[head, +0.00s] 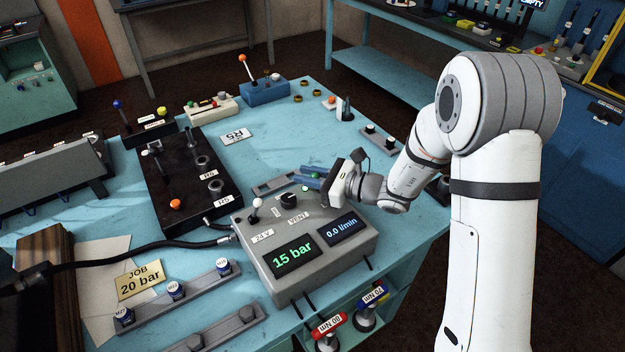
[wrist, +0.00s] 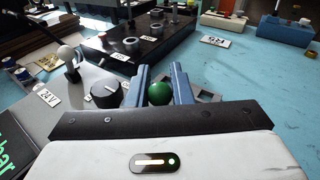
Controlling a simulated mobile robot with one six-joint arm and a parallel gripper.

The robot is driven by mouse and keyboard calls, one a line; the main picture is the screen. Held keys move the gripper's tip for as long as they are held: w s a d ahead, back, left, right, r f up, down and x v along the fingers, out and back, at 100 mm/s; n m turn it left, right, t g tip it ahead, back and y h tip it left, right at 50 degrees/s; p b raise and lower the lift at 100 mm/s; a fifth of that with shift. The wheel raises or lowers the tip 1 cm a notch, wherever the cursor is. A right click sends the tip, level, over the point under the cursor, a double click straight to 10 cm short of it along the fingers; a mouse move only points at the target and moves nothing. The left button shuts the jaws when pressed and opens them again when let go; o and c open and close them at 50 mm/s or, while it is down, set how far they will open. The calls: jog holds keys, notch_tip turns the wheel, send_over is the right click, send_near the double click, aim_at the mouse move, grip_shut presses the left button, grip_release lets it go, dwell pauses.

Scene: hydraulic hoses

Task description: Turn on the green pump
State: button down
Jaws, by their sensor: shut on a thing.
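The grey pump box (head: 262,232) stands on the blue bench, with a display reading 15 bar (head: 293,256) and another reading 0.0 l/min (head: 342,228). On its top are a white-knobbed lever (head: 254,204) by the 24 V label and a black rotary knob (head: 288,200) by the VENT label. My gripper (head: 308,177) reaches in from the right over the box's far edge. In the wrist view, its two blue fingers are shut on a round green knob (wrist: 158,93). The knob's stem and base are hidden.
A black valve block (head: 190,185) with posts stands left of the box, and black hoses (head: 130,255) run to the box. A card reading JOB 20 bar (head: 138,280) lies at the left front.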

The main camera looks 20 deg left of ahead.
jog(key=shift+s+a+f+n+b, duration=0.1)
jog(key=shift+s+f+n+b, duration=0.1)
jog(key=shift+n+b, duration=0.15)
jog(key=c, duration=1.3)
grip_release()
jog(key=d, duration=0.2)
jog(key=d+r+b, duration=0.1)
jog(key=d, duration=0.2)
jog(key=s+d, duration=0.1)
jog(key=d, duration=0.1)
jog(key=shift+s+d+r, duration=0.1)
jog(key=shift+d+r, duration=0.15)
jog(key=shift+d, duration=0.05)
